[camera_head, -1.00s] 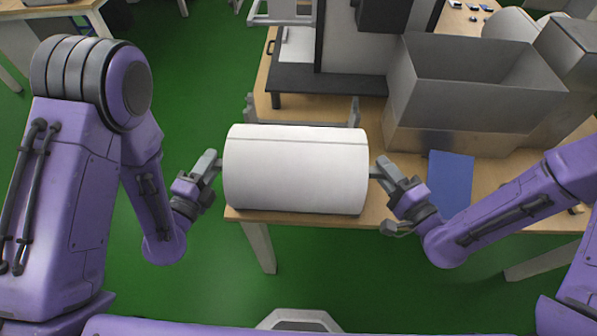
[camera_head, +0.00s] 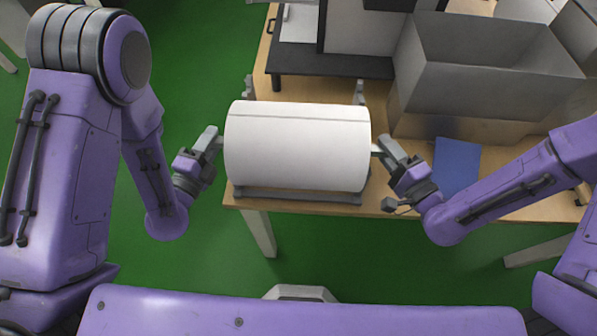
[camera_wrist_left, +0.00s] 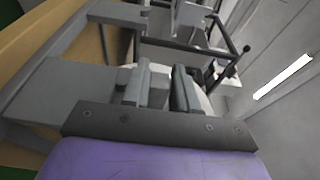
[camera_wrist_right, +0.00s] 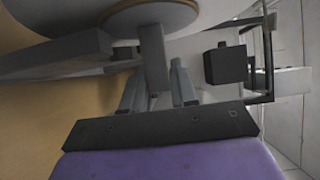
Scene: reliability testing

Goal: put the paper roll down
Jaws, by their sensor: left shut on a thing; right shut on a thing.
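The white paper roll (camera_head: 297,147) lies horizontally between my two grippers, over a grey stand (camera_head: 300,196) on the wooden table. The stand's rear posts (camera_head: 249,88) show behind the roll; whether the roll touches the stand I cannot tell. My left gripper (camera_head: 217,140) is shut on the roll's left end, and my right gripper (camera_head: 379,150) on its right end. In the right wrist view, a grey spindle (camera_wrist_right: 152,58) runs from the roll's round end (camera_wrist_right: 150,16) toward the fingers. In the left wrist view the fingers (camera_wrist_left: 163,86) show, with the grip partly hidden.
A large grey open box (camera_head: 470,95) stands behind and right of the roll. A blue flat item (camera_head: 457,165) lies near my right arm. A machine with a dark base (camera_head: 335,64) stands behind the stand. The table's front edge runs just below the roll.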

